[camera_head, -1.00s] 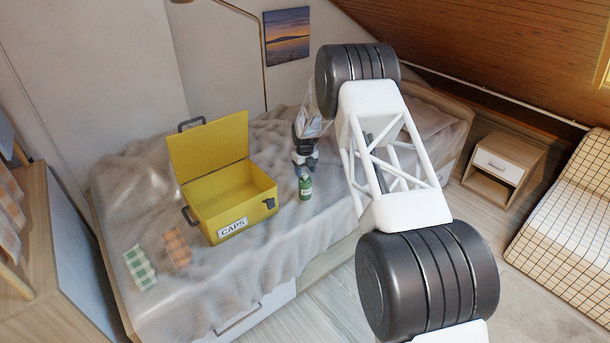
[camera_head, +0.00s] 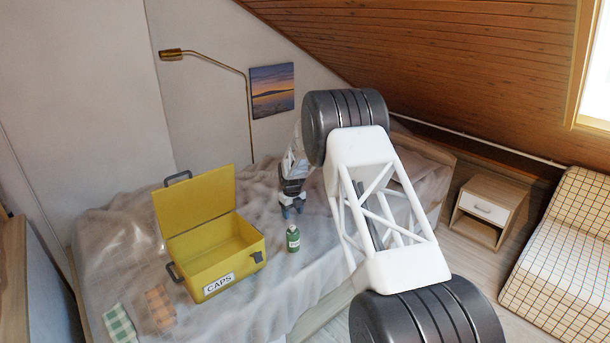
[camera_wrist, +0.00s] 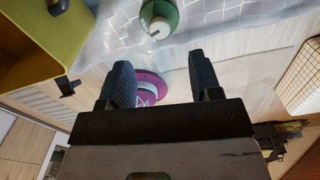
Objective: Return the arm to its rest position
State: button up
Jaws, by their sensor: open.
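My gripper (camera_head: 291,212) hangs over the bed, behind and beside the green bottle in the head view. In the wrist view its two dark fingers (camera_wrist: 158,88) are spread apart with nothing held between them. The green bottle (camera_head: 293,240) stands upright on the bed covering, apart from the gripper. In the wrist view the bottle, with its white cap (camera_wrist: 159,27), shows at the top, beyond the fingertips. My arm runs from the lower right of the head view up to the gripper and hides part of the bed.
A yellow box (camera_head: 215,272) labelled CAPS stands open on the bed (camera_head: 110,240), left of the bottle; its inside looks empty. A nightstand (camera_head: 485,207) stands right of the bed. The sloped ceiling (camera_head: 450,60) is above.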

jog(key=s+d+r+n, duration=0.5)
jog(key=s+d+r, duration=0.2)
jog(key=s+r, duration=0.3)
jog(key=s+d+r+n+t, duration=0.1)
jog(key=s+d+r+n, duration=0.3)
jog(key=s+d+r, duration=0.55)
jog(key=s+d+r+n, duration=0.3)
jog(key=s+r+n, duration=0.35)
jog(key=r, duration=0.75)
jog(key=s+d+r+n, duration=0.2)
jog(key=s+d, duration=0.1)
jog(key=s, duration=0.5)
jog(key=s+d+r+n+t, duration=0.1)
jog(key=s+d+r+n, duration=0.1)
jog(key=s, duration=0.6)
jog(key=s+d+r+n, duration=0.2)
jog(key=s+d, duration=0.1)
jog(key=s, duration=0.5)
jog(key=s+d+f+n, duration=0.1)
jog(key=s+n, duration=0.2)
jog(key=s, duration=0.6)
jog(key=s+d+f+n, duration=0.2)
jog(key=s+n, duration=0.1)
jog(key=s, duration=0.7)
jog(key=shift+s+f+n+t, duration=0.2)
jog(key=shift+n+t, duration=0.1)
jog(key=shift+n, duration=0.05)
jog(key=shift+w, duration=0.1)
